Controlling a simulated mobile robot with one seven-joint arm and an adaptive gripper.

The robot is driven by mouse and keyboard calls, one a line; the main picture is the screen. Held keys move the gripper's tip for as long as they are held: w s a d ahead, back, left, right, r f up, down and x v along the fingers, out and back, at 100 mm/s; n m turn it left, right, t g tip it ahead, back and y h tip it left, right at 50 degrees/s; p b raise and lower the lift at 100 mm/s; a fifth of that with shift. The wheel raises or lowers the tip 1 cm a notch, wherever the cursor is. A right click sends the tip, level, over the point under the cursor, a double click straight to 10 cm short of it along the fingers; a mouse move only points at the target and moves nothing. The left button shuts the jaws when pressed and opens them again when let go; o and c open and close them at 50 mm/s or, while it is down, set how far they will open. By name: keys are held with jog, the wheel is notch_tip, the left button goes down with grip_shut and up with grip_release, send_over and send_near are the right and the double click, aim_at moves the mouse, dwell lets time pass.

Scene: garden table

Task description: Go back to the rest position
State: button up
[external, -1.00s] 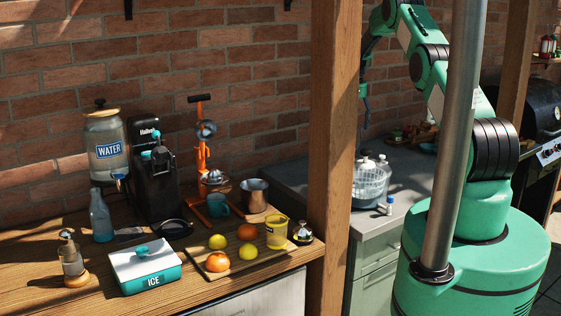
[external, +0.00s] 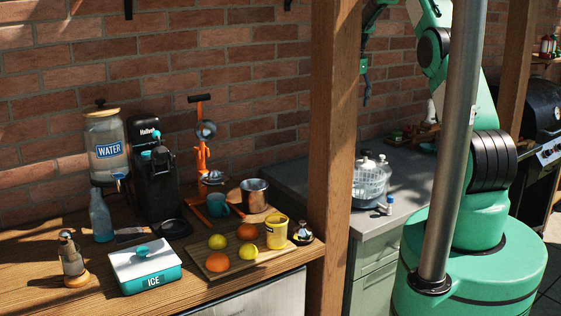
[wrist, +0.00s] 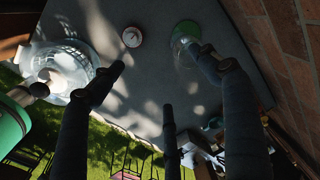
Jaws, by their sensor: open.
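My gripper (external: 365,94) hangs in the air above the grey counter (external: 300,177), just right of the wooden post, with its fingers pointing down. In the wrist view my gripper (wrist: 152,62) has its dark fingers spread wide with nothing between them. Below it in that view are the grey counter (wrist: 150,75), a small round white-and-red item (wrist: 132,37) and a green-topped clear item (wrist: 186,30). My arm is bent, and the wooden post and a metal pole hide parts of it in the external view.
A clear basin (external: 371,183) with bottles stands on the grey counter. The wooden post (external: 332,130) separates it from the wooden table, which holds a water dispenser (external: 107,150), an ice box (external: 145,268), a fruit board (external: 205,263) and an orange press (external: 202,150). A brick wall is behind.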

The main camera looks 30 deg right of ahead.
jog(key=s+a+r+n+t+b, duration=0.1)
jog(key=s+a+r+n+b, duration=0.15)
jog(key=s+a+r, duration=0.5)
jog(key=s+a+r+n+b, duration=0.2)
jog(key=s+a+r+n, duration=0.25)
jog(key=s, duration=0.55)
jog(key=s+a+f+n+t+b, duration=0.1)
jog(key=s+a+n, duration=0.1)
jog(key=s+a, duration=0.35)
jog(key=s+a+f+n+b, duration=0.1)
jog(key=s+a+n+b, duration=0.15)
jog(key=s, duration=0.65)
jog(key=s+a+f+n+t+b, duration=0.1)
jog(key=s+a+n, duration=0.1)
jog(key=s+a, duration=0.45)
jog(key=s+a+r+n+t+b, duration=0.1)
jog(key=s+a+n+b, duration=0.2)
jog(key=s+a, duration=0.6)
jog(key=shift+s+a+r+n+t, duration=0.3)
jog(key=shift+s+a+n+t, duration=0.1)
jog(key=shift+s+n, duration=0.65)
jog(key=shift+w, duration=0.1)
